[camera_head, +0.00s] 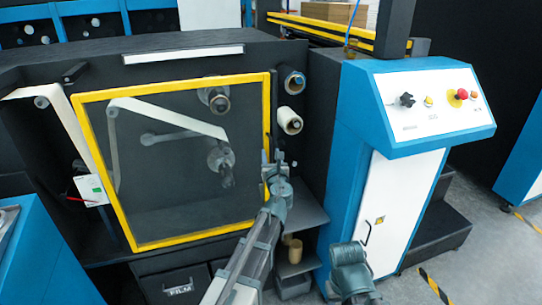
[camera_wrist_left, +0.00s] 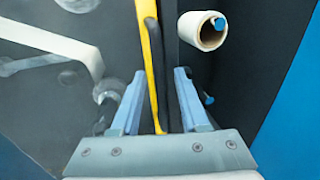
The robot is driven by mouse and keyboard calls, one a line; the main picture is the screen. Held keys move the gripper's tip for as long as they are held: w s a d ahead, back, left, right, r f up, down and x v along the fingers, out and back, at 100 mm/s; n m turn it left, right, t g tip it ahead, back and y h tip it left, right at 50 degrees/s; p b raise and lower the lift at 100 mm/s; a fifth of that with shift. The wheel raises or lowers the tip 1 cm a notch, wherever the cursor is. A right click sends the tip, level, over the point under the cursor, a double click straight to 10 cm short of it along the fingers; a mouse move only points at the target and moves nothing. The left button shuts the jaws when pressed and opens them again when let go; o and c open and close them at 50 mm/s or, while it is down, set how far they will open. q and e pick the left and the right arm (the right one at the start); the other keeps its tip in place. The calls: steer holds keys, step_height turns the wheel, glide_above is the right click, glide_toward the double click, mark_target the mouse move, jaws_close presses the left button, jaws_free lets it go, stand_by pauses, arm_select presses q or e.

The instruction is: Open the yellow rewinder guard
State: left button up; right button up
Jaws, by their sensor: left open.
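The yellow rewinder guard (camera_head: 175,85) is a yellow frame around a clear panel on the front of the dark machine. It looks shut, with rollers and a white web behind it. My left gripper (camera_head: 274,166) is at the guard's right edge, below mid-height. In the left wrist view my left gripper (camera_wrist_left: 159,85) is open, and the guard's yellow edge (camera_wrist_left: 148,60) runs between its two blue fingers as seen. I cannot tell whether they touch it.
A blue control cabinet (camera_head: 345,130) with buttons stands to the right. A dark shelf (camera_head: 305,216) lies below the gripper.

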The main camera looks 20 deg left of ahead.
arm_select(q)
steer(key=shift+c, duration=0.2)
jaws_close()
stand_by(1.2)
